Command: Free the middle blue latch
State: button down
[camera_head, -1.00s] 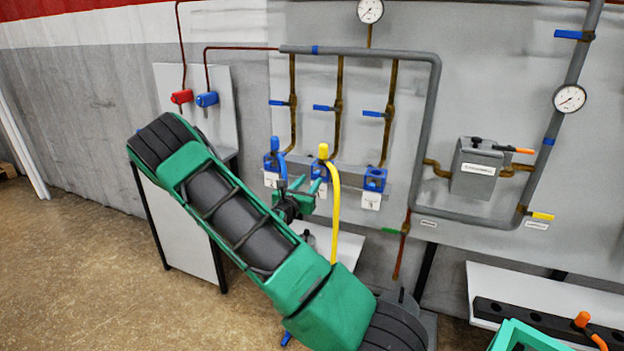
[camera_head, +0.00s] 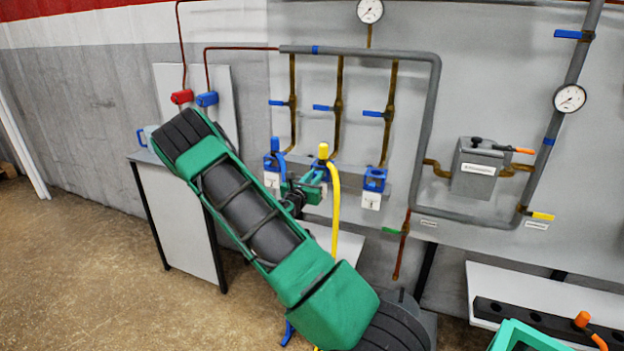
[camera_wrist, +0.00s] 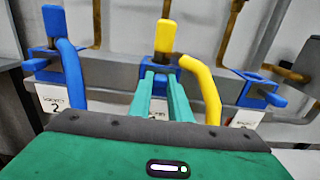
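The middle blue latch sits at the middle blue socket block (camera_wrist: 170,68), which holds a yellow plug (camera_wrist: 165,38) with a yellow hose (camera_head: 335,210). My gripper (camera_wrist: 159,80) is at the front of this block, and its two green fingers point at it with a narrow gap between them. A bit of blue shows between the fingertips, but they hide most of the latch, so I cannot tell whether they grip it. In the head view my gripper (camera_head: 316,178) covers the middle block.
The left blue block (camera_wrist: 45,65) holds a blue plug and hose (camera_wrist: 72,70). The right blue block (camera_wrist: 255,92) has no plug, and its latch (camera_wrist: 270,98) sticks out rightward. Pipes with blue-handled valves (camera_head: 322,107) rise above. A table (camera_head: 175,200) stands at left.

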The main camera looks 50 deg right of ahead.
jog(key=shift+v, duration=0.8)
jog(key=shift+w, duration=0.1)
jog(key=c, duration=1.6)
grip_release()
jog(key=shift+c, duration=0.2)
jog(key=shift+a, duration=0.1)
jog(key=v, duration=1.1)
jog(key=shift+f, duration=0.1)
